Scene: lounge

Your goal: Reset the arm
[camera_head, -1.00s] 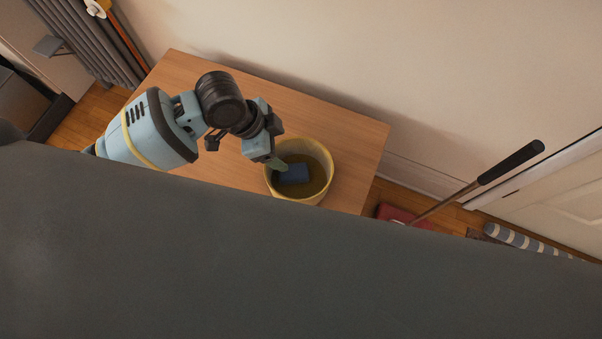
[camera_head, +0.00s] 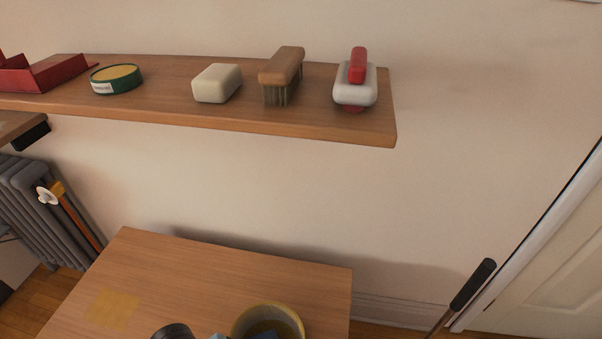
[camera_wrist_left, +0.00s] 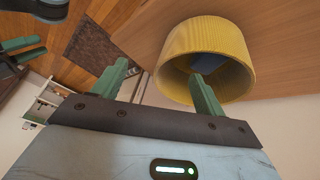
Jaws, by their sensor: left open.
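A blue thing (camera_wrist_left: 225,70) lies inside the bucket. In the head view only small parts of my left arm show at the bottom edge, beside the bucket (camera_head: 268,309). Green finger-like parts (camera_wrist_left: 22,44) at the left of the wrist view look like my right gripper; its jaw state is unclear.
The bucket is on a wooden table (camera_head: 215,275) with a yellowish patch (camera_head: 112,308). Above, a wall shelf (camera_head: 170,112) holds a red tray, a round tin (camera_head: 117,80), a pale block (camera_head: 217,83), a brush (camera_head: 282,72) and a red-and-white item (camera_head: 355,82). A radiator (camera_head: 45,210) stands left.

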